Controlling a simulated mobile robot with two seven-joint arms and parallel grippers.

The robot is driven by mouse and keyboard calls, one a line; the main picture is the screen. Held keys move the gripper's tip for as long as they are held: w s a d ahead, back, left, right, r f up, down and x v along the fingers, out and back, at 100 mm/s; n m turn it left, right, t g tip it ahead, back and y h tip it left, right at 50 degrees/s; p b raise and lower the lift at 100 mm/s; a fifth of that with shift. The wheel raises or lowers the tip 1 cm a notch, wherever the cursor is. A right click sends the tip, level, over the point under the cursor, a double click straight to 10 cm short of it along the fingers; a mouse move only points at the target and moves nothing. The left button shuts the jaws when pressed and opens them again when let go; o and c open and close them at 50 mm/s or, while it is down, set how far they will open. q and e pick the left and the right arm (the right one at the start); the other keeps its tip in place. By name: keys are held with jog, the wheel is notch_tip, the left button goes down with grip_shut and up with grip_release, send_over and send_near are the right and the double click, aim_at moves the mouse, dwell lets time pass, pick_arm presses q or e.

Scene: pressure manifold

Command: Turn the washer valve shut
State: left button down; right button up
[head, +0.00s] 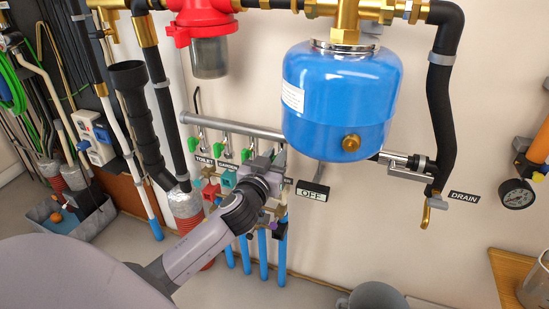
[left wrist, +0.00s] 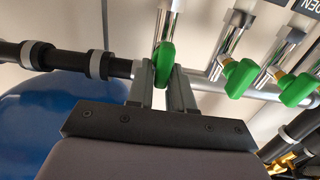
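A row of valves with green handles hangs below a grey pipe (head: 235,131). Labels read TOILET (head: 204,160) and GARDEN (head: 228,166); no washer label is readable. My left gripper (head: 281,158) is at the right end of this row and hides the valve there. In the left wrist view, the fingers of my left gripper (left wrist: 162,88) stand apart on both sides of one green handle (left wrist: 165,60), seen nearly edge-on. Whether they touch it is unclear. Other green handles (left wrist: 240,78) are to the right, outside the fingers. My right gripper is not in view.
A blue tank (head: 340,95) hangs just right of and above my left gripper. An OFF sign (head: 312,194) is right of the gripper. Blue pipes (head: 263,255) run down below the manifold. A pressure gauge (head: 516,194) is at the far right.

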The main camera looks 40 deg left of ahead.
pick_arm(q)
jog(key=shift+d+m, duration=0.1)
jog(key=shift+m, duration=0.4)
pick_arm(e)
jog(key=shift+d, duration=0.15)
pick_arm(q)
jog(key=m, duration=0.1)
jog(key=m+p, duration=0.1)
jog(key=shift+d+m, duration=0.2)
jog(key=shift+m, duration=0.1)
jog(key=m+p, duration=0.1)
jog(key=m, duration=0.3)
jog(key=f+m+p, duration=0.1)
jog(key=m, duration=0.4)
jog(key=d+f+m+p, duration=0.1)
jog(key=m, duration=0.4)
jog(key=shift+w, duration=0.15)
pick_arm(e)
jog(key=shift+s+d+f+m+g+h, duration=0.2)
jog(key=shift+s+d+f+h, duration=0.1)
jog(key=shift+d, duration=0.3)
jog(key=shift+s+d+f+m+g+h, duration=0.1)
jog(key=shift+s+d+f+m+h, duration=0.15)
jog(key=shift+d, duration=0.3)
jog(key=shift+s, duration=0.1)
pick_arm(q)
jog(key=c, duration=1.1)
grip_release()
jog(key=shift+c, duration=0.2)
jog(key=shift+d, duration=0.1)
